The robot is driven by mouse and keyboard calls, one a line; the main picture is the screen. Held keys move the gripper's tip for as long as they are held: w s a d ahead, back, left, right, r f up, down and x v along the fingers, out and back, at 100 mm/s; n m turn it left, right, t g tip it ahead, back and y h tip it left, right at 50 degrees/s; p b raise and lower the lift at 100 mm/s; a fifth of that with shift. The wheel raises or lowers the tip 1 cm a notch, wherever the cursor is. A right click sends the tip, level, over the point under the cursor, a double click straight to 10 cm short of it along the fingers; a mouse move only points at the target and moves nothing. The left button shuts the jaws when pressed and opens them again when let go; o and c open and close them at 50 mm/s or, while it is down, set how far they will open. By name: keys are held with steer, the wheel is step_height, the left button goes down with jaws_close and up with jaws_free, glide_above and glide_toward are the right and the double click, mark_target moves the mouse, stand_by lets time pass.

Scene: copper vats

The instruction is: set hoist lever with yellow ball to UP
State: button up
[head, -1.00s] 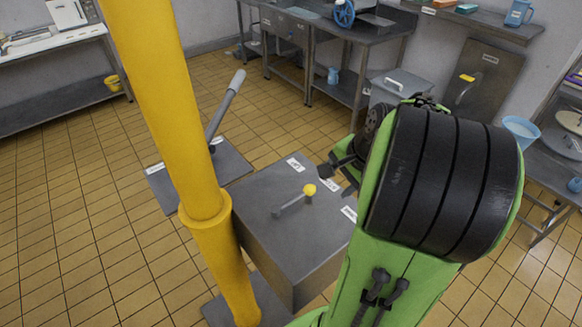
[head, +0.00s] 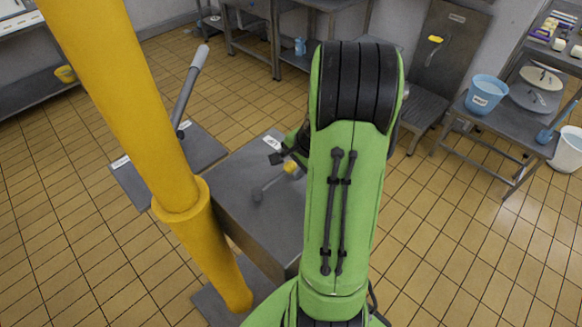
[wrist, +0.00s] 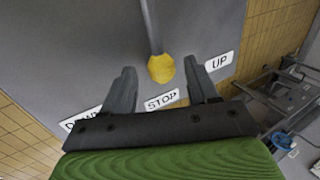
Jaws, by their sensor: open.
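The hoist lever is a grey rod with a yellow ball (head: 290,167) on its end, lying over the top of a grey box (head: 245,180). In the wrist view the yellow ball (wrist: 161,68) lies between the fingers of my gripper (wrist: 163,88), a little beyond their tips' midline, with space on both sides. The gripper is open and does not visibly touch it. Labels on the box read STOP (wrist: 162,100) straight below the ball, UP (wrist: 219,61) to the right, and a partly hidden DOWN (wrist: 80,121) to the left. In the head view my arm hides part of the box and gripper.
A yellow post (head: 140,120) stands left of the box. Behind it, a tall grey lever (head: 190,88) rises from a floor plate. A side table (head: 480,115) with a blue bucket (head: 487,92) stands at the right. Tiled floor is open between them.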

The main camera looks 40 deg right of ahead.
steer(key=shift+x, duration=0.95)
jaws_close()
